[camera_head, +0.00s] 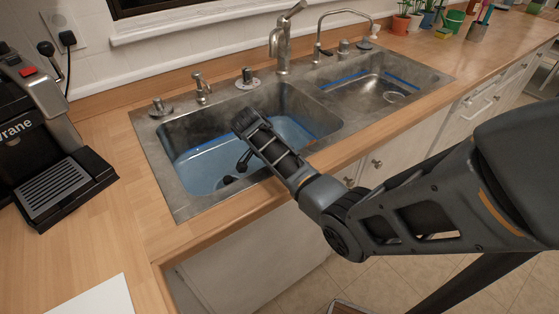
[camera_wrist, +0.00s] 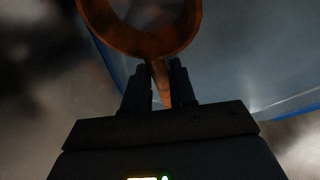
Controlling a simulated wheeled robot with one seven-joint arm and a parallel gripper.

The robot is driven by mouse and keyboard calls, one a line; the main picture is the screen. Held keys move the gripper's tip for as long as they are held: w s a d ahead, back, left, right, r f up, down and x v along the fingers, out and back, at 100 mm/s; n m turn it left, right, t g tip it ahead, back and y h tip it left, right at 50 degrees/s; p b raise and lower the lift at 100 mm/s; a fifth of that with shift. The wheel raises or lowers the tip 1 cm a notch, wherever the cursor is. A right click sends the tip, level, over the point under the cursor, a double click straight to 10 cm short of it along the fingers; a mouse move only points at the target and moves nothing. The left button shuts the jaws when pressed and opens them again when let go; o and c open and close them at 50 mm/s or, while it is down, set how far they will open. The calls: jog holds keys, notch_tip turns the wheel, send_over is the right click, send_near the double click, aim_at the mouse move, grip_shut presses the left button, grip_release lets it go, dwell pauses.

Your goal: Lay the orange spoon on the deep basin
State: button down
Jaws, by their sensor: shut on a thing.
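The deep basin (camera_head: 201,166) is the left bowl of the double steel sink, with a bluish floor and a blue line along its walls. My gripper (camera_head: 243,161) reaches down into this basin at the end of my arm. In the wrist view the fingers (camera_wrist: 161,88) are shut on the narrow stem of the orange spoon (camera_wrist: 188,25). Its wide round end shows at the top of that view, partly cut off by the frame. The bluish basin surface (camera_wrist: 245,60) lies behind the spoon. I cannot tell whether the spoon touches it. The spoon is not discernible in the head view.
A shallower basin (camera_head: 350,94) lies to the right. The main faucet (camera_head: 283,45) and a thin curved tap (camera_head: 340,14) stand behind the bowls. A coffee machine (camera_head: 45,130) stands at left, and potted plants (camera_head: 402,20) at the back right.

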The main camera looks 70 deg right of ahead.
jog(key=shift+f, duration=0.3)
jog(key=c, duration=0.8)
grip_release()
jog(key=shift+c, duration=0.2)
jog(key=v, duration=0.7)
jog(key=shift+r+b, duration=0.35)
jog(key=shift+b, duration=0.1)
jog(key=shift+w+a, duration=0.15)
